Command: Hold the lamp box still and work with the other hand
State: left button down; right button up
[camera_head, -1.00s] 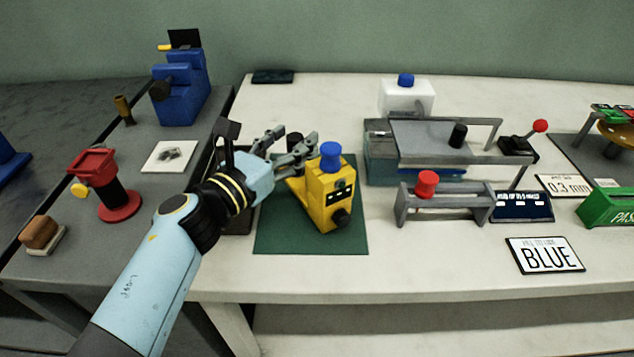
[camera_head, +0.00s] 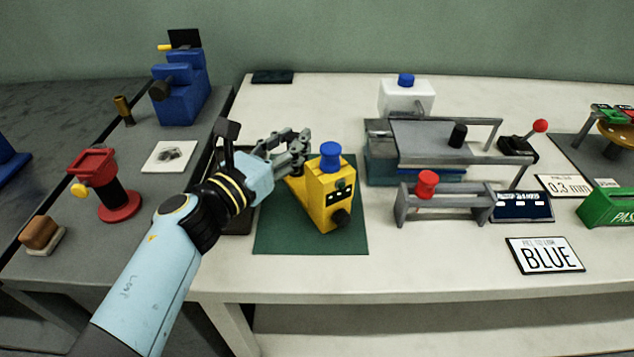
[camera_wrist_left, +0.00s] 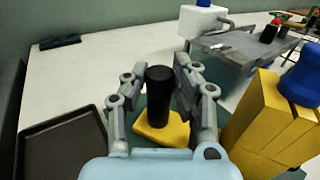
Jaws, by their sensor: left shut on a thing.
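The yellow lamp box (camera_head: 322,205) stands on a green mat (camera_head: 285,243) on the pale table. It has a blue knob (camera_head: 331,155) on top and a dark knob on its front. My left gripper (camera_head: 296,146) is behind and left of the box's tall body. In the left wrist view its fingers (camera_wrist_left: 160,90) are shut around an upright black grip (camera_wrist_left: 159,84), one on each side. The grip rises from a low yellow part of the box (camera_wrist_left: 165,132), and the tall body shows at the right. My right gripper is out of view.
Right of the box are a grey bench device (camera_head: 420,140), a small stand with a red knob (camera_head: 426,183), and a BLUE sign (camera_head: 545,256). A dark tray (camera_wrist_left: 65,145) lies left of the gripper. A red stand (camera_head: 120,205) is on the dark left table.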

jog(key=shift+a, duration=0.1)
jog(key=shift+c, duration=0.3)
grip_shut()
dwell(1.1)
